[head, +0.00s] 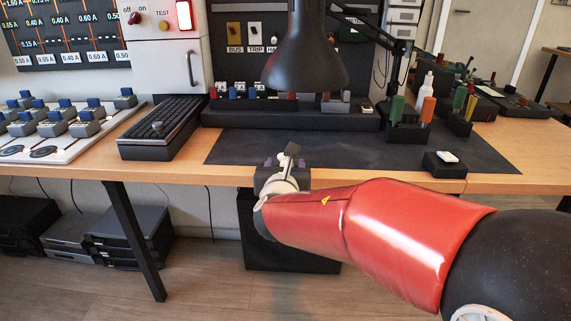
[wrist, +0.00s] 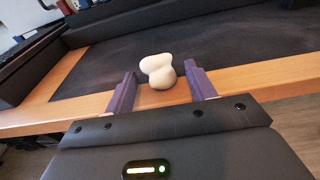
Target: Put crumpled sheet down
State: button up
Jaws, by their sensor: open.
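The crumpled sheet (wrist: 158,72) is a small white rounded lump in the wrist view. It shows at the bench's wooden front strip, against the near edge of the dark mat (wrist: 215,45). My gripper (wrist: 160,78) is open, with one dark purple finger on each side of the sheet and a visible gap at both sides. I cannot tell whether the sheet rests on the wood or is just above it.
A black desk lamp (head: 305,65) hangs over the mat. A black keyboard-like box (head: 160,128) stands left. A small black block with a white top (head: 444,164) sits at the mat's right front. Tool holders (head: 408,125) stand behind. Much of the mat is clear.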

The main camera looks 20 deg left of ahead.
jog(key=v, duration=1)
jog(key=shift+s, duration=0.15)
jog(key=s+d+f+m+g+h, duration=0.25)
jog(key=d+m+h, duration=0.25)
jog(key=d+m, duration=0.75)
jog(key=s+d+f+m+g+h, duration=0.1)
jog(key=d+m+g+h, duration=0.3)
jog(key=d+m, duration=0.8)
jog(key=s+d+f+m+g+y, duration=0.2)
jog(key=s+d+m, duration=0.2)
jog(key=s+m, duration=0.2)
jog(key=s+d+f+m+g+y, duration=0.1)
jog(key=s+d+f+m+y, duration=0.1)
jog(key=s+m, duration=0.4)
jog(key=shift+s+d+f+m+g, duration=0.2)
jog(key=shift+d+f+m+g, duration=0.15)
jog(key=shift+d, duration=0.55)
jog(key=shift+o, duration=0.6)
jog(key=shift+s+a+m+y, duration=0.4)
jog(key=shift+m+y, duration=0.1)
jog(key=shift+m, duration=0.4)
